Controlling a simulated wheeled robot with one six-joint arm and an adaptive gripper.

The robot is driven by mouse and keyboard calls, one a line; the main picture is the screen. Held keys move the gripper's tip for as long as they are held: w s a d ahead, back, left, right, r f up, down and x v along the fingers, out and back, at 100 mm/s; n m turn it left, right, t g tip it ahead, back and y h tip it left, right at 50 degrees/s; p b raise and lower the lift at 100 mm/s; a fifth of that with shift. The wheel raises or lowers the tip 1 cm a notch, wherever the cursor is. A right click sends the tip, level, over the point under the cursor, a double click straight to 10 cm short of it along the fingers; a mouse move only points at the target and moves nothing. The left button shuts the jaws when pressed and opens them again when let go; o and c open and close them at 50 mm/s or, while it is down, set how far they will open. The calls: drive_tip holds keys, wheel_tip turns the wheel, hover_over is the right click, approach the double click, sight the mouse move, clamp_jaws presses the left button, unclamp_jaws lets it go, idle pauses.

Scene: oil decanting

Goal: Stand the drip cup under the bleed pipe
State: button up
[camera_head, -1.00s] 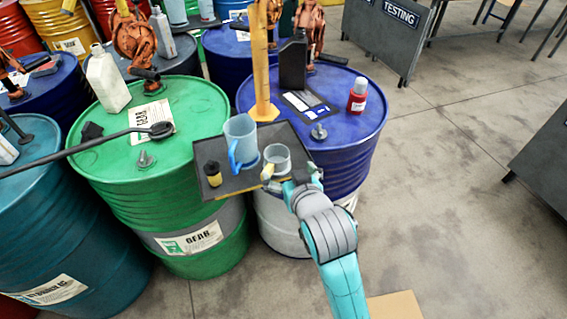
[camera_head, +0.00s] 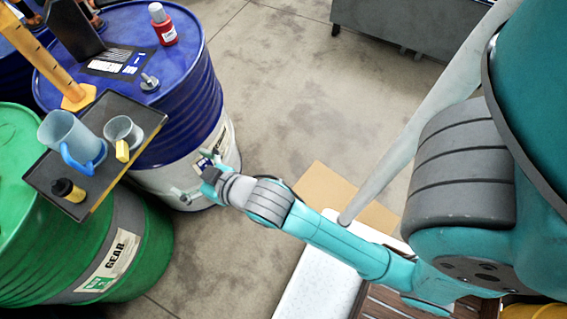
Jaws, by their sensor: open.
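The drip cup, a small grey cup (camera_head: 124,130) with a yellow handle, stands upright on the dark tray (camera_head: 150,112) beside a blue jug (camera_head: 70,138). My gripper (camera_head: 192,178) is open and empty. In the picture it is right of and below the cup, in front of the blue drum's pale lower band, and clear of the tray. I cannot pick out the bleed pipe in this view.
A small black-and-yellow container (camera_head: 69,190) stands at the tray's front. The blue drum (camera_head: 195,85) carries a red bottle (camera_head: 163,25) and a metal fitting. A green drum (camera_head: 30,235) is at left. Open floor lies right of the blue drum.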

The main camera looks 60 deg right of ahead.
drive_tip(key=s+d+f+t, duration=0.1)
drive_tip(key=s+f, duration=0.1)
drive_tip(key=s, duration=2.6)
drive_tip(key=shift+f, duration=0.35)
drive_tip(key=shift+s+r, duration=0.25)
drive_tip(key=shift+s, duration=0.2)
drive_tip(key=c, duration=0.4)
drive_tip(key=shift+o, duration=0.2)
